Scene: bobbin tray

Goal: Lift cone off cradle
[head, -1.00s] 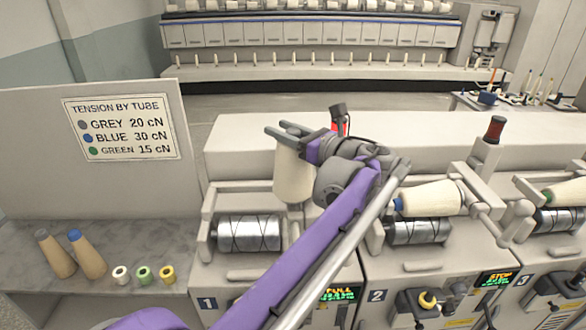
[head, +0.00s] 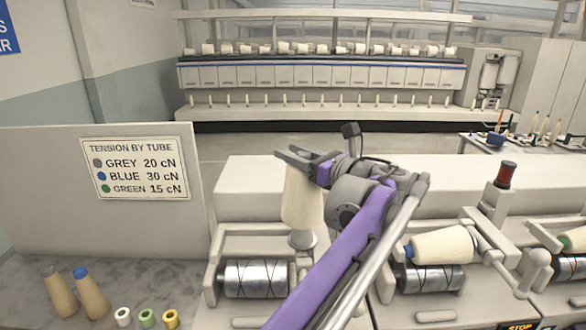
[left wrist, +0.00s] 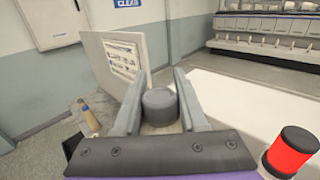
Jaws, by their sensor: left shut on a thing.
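A cream yarn cone (head: 302,200) hangs roughly upright in my left gripper (head: 303,158), above the first winding unit in the head view. The gripper is shut on the cone's upper end. In the left wrist view, a round grey tube end (left wrist: 160,105) sits between the two fingers (left wrist: 158,100). The cradle (head: 222,243) of the first unit stands below, with its bare silver drum (head: 255,278) showing. A grey round part (head: 302,239) shows right under the cone; I cannot tell whether they touch. My right gripper is not in view.
Another cone (head: 442,245) lies on the second unit's drum to the right.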

